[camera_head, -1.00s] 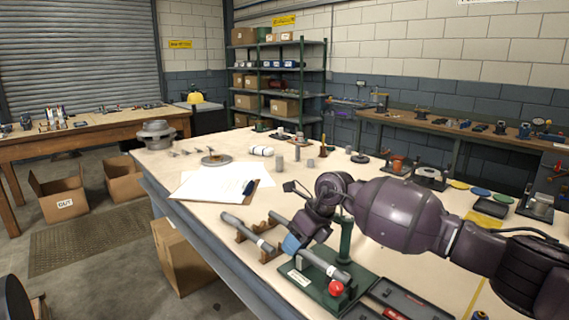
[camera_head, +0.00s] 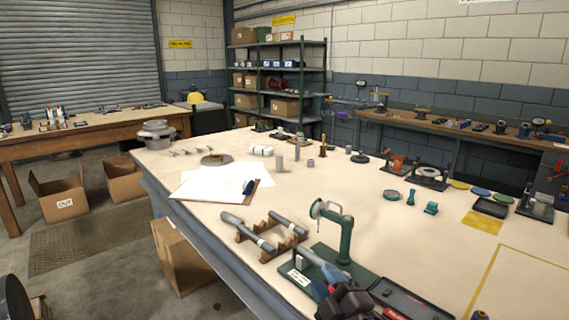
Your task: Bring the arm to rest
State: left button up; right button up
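My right gripper (camera_head: 326,290) is low at the bottom centre, in front of the green press (camera_head: 345,240) and its base. Its dark purple wrist is cut off by the bottom edge. Blue and red parts show around its tip, and I cannot tell whether its fingers are open or shut. I see nothing clearly held in it. A grey rod (camera_head: 312,261) lies over the green base, with its near end by the gripper. Whether they touch is unclear.
Wooden cradles (camera_head: 262,238) with grey rods stand left of the press. A dark open tray (camera_head: 410,300) lies to its right. A clipboard with papers (camera_head: 215,183) is further back. The bench middle right of the press is mostly clear, with small teal parts (camera_head: 410,197).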

jog(key=s+d+f+m+g+h, duration=0.6)
jog(key=s+d+f+m+h, duration=0.4)
jog(key=s+d+f+m, duration=0.3)
jog(key=s+d+f+m+g, duration=0.25)
jog(key=s+g, duration=0.25)
jog(key=s, duration=0.5)
jog(key=s+d+f+m+g, duration=0.2)
jog(key=s+d+g, duration=0.25)
jog(key=s, duration=0.55)
jog(key=w+f+n+t+y, duration=0.1)
jog(key=w+f+t, duration=0.6)
jog(key=f, duration=0.3)
jog(key=shift+a+f+t+y, duration=0.25)
jog(key=shift+a+t+y, duration=0.05)
jog(key=shift+t, duration=0.25)
